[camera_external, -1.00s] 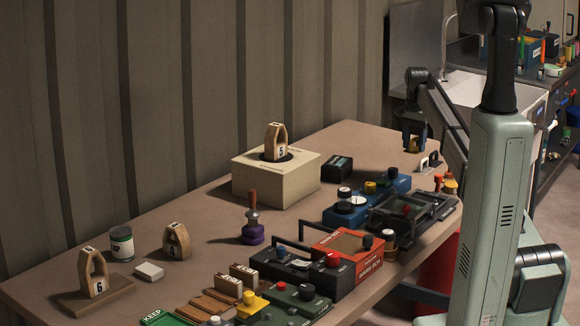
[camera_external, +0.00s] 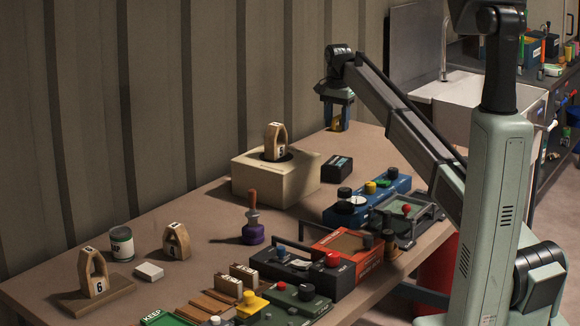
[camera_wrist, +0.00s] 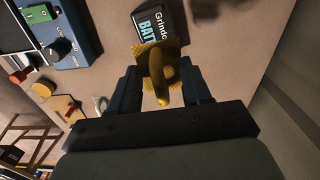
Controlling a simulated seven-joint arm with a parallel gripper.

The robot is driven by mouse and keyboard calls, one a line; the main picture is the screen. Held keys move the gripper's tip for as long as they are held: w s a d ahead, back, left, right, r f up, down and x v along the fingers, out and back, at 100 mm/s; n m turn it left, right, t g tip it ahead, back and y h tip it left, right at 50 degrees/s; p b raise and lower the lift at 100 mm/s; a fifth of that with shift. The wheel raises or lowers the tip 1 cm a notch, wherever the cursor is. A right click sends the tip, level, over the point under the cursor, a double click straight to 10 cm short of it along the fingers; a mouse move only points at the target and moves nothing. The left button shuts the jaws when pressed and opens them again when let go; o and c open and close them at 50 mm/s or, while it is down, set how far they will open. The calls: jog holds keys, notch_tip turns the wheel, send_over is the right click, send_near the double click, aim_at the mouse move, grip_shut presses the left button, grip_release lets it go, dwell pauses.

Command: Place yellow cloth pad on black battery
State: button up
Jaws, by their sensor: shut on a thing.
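My gripper (camera_external: 337,120) is shut on the yellow cloth pad (camera_wrist: 160,68) and holds it above the far end of the table. In the wrist view the pad sits between both fingers, with a rounded yellow part pointing toward the camera. The pad shows small below the fingers in the external view (camera_external: 336,126). The black battery (camera_external: 337,168) lies on the table, right of the beige box. In the wrist view the battery (camera_wrist: 172,24) is partly hidden behind the pad, and its label is partly readable. The gripper is apart from the battery, behind it in the external view.
A beige box (camera_external: 252,183) with a wooden numbered piece (camera_external: 275,142) in its top stands left of the battery. A blue unit with knobs (camera_external: 388,186) is to its right. Several devices line the table's front edge. The table (camera_external: 225,215) left of the box is partly clear.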

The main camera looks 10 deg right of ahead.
aim_at(337, 162)
jog(key=shift+s+m, duration=0.15)
jog(key=shift+m, duration=0.25)
jog(key=shift+f, duration=0.55)
notch_tip(337, 162, down, 9)
jog(key=shift+r, duration=0.1)
jog(key=shift+f, duration=0.2)
jog(key=o, duration=1.1)
jog(key=shift+c, duration=0.2)
jog(key=shift+r, duration=0.1)
notch_tip(337, 162, up, 12)
jog(key=shift+r, duration=0.1)
